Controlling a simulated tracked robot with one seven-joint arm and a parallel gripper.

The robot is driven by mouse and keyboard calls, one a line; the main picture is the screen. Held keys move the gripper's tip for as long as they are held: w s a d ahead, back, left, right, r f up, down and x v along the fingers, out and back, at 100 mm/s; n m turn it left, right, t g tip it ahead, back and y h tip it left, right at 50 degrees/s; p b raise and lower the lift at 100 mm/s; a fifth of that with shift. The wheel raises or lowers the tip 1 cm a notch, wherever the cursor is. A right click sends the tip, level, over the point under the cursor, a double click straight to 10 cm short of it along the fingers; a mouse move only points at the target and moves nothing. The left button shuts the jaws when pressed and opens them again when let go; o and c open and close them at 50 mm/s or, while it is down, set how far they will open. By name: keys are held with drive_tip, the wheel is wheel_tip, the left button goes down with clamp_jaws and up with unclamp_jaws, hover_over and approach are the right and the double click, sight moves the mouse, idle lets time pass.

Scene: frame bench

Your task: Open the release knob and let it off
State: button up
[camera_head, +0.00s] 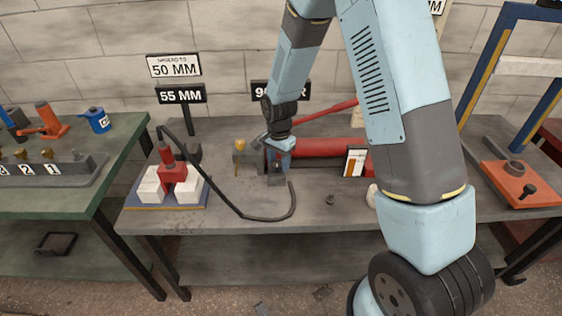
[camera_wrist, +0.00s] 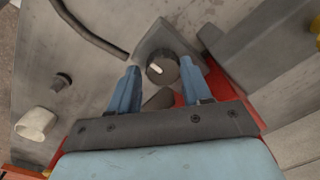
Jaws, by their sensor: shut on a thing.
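The release knob (camera_wrist: 163,69) is a dark round knob with a white pointer line, on a grey plate (camera_wrist: 150,42) in the wrist view. My gripper (camera_wrist: 159,66) has one blue finger on each side of it and is shut on it. In the head view my gripper (camera_head: 280,146) points down at the pump on the middle bench, over a grey block (camera_head: 276,180). The knob itself is hidden there behind my gripper.
A red cylinder (camera_head: 318,147) lies right of my gripper. A black hose (camera_head: 228,200) curves across the bench to a red spreader (camera_head: 172,172) between white blocks. A yellow-topped tool (camera_head: 238,147) stands close left. The bench front is mostly clear.

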drive_tip(key=shift+c, duration=0.9)
drive_tip(key=shift+s+a+f, duration=0.1)
drive_tip(key=shift+s+a, duration=0.05)
drive_tip(key=shift+a, duration=0.1)
drive_tip(key=n, duration=0.3)
drive_tip(key=shift+s+a+n, duration=0.1)
drive_tip(key=shift+n, duration=0.3)
drive_tip(key=n, duration=1.1)
drive_tip(key=shift+n, duration=0.5)
drive_tip(key=o, duration=1.1)
drive_tip(key=shift+c, duration=0.2)
